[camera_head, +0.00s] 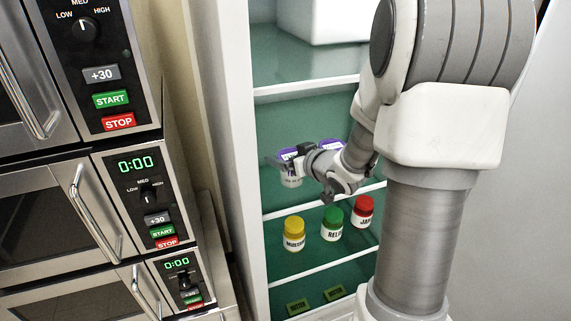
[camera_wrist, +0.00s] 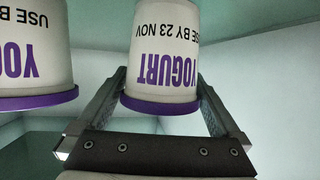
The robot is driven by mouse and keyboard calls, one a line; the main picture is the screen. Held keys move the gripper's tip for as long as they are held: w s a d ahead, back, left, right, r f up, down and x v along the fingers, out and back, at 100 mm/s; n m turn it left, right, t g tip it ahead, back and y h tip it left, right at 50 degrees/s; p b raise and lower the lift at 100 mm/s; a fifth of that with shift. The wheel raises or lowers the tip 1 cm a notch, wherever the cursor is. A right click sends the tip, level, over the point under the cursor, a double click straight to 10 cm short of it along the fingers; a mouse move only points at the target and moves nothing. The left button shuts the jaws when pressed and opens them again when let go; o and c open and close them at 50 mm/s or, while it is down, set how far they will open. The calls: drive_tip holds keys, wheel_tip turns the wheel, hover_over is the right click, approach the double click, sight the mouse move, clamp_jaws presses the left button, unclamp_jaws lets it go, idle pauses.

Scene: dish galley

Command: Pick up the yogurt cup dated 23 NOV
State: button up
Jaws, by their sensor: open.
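The yogurt cup dated 23 NOV (camera_wrist: 165,50) is white with purple lettering and a purple rim. In the wrist view, which shows it upside down, it stands between the two open fingers of my gripper (camera_wrist: 165,100). I cannot tell whether either finger touches it. A second yogurt cup (camera_wrist: 30,50) is outside the fingers at the left; its "USE BY" line shows but its date is cut off. In the head view my gripper (camera_head: 292,160) reaches to a cup (camera_head: 291,181) on a shelf, partly covering it. Another purple lid (camera_head: 333,143) shows behind my wrist.
The shelf below holds a yellow-lidded mustard jar (camera_head: 293,233), a green-lidded relish jar (camera_head: 332,223) and a red-lidded jar (camera_head: 363,211). Butter packs (camera_head: 298,306) lie lower. A white shelf edge (camera_head: 300,89) runs above my gripper. Stacked microwaves (camera_head: 130,190) stand at the left.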

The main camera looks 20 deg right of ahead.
drive_tip(key=shift+w+f, duration=0.15)
drive_tip(key=shift+w, duration=0.2)
drive_tip(key=c, duration=1.2)
